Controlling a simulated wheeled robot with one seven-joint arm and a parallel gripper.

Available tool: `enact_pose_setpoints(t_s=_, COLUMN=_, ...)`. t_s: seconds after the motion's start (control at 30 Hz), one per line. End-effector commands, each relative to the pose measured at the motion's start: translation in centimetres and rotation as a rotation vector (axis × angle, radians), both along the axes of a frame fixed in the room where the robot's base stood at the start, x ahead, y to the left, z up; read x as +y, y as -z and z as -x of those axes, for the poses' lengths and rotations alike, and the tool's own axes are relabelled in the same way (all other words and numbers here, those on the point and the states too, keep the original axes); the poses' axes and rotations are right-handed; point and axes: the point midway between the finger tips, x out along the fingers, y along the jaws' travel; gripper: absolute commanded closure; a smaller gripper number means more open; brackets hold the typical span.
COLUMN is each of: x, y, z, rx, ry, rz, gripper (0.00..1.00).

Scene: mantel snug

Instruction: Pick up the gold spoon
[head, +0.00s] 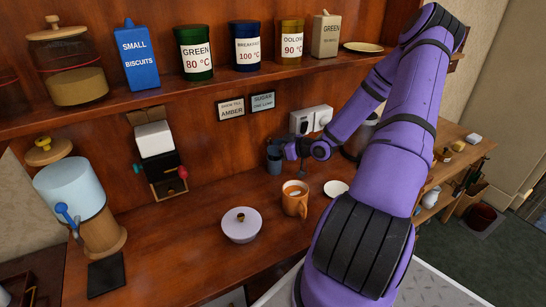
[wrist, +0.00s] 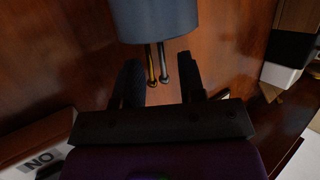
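A blue-grey cup (head: 274,162) stands at the back of the wooden counter; in the wrist view it shows at the top, upside down. Two thin handles stick out of it there: the gold spoon (wrist: 151,65) and a dark grey one (wrist: 163,65) close beside it. Only their handles show; the rest is hidden in the cup. My gripper (wrist: 158,68) is open, with one finger on each side of both handles and clear space between. In the head view my gripper (head: 288,149) is at the cup, its fingers small and hard to make out.
An orange mug (head: 295,198), a white saucer (head: 336,188) and a lidded lilac bowl (head: 241,225) stand in front on the counter. A shelf (head: 200,83) with tins runs above.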

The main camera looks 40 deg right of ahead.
Motion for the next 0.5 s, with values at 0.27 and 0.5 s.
enact_pose_setpoints(t_s=0.27, x=0.42, y=0.39, z=-1.19, rx=0.000, ry=0.000, rz=0.000, gripper=0.63)
enact_pose_setpoints(t_s=0.5, x=0.41, y=0.38, z=-1.16, rx=0.000, ry=0.000, rz=0.000, gripper=0.91)
